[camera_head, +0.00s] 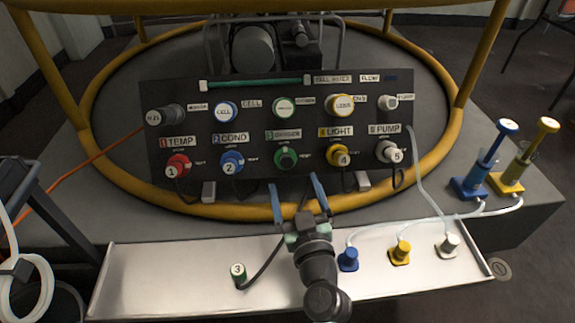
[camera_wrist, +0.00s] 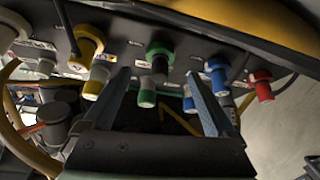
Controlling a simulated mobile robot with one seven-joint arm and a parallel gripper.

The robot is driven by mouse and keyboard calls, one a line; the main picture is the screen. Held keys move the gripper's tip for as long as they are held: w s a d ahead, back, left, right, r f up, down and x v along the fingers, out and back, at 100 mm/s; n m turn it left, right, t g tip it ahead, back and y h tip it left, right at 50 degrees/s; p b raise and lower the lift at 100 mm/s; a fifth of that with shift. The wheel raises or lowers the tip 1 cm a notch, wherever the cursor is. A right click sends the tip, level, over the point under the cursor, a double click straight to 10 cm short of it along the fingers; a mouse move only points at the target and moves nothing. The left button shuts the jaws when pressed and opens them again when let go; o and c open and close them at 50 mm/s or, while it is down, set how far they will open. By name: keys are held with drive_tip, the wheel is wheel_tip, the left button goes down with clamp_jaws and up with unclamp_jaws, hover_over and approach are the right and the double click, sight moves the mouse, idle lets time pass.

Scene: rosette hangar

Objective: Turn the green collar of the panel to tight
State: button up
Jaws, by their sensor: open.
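The green collar (camera_head: 286,158) sits in the middle of the panel's (camera_head: 225,180) lower row, between the blue and yellow fittings. It has a dark centre, and I cannot tell how far it is turned.
Red (camera_head: 176,165), blue (camera_head: 231,162), yellow (camera_head: 340,156) and white (camera_head: 389,151) fittings flank the collar. Blue and yellow syringe-like pumps stand at right.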

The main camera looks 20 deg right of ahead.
sight(287, 166)
drive_tip(key=w, duration=0.4)
drive_tip(key=w+d, duration=0.1)
drive_tip(key=w, duration=0.2)
drive_tip(key=shift+b, duration=0.3)
drive_tip(key=shift+d, duration=0.1)
drive_tip(key=c, duration=1.4)
drive_tip(key=shift+o, duration=0.2)
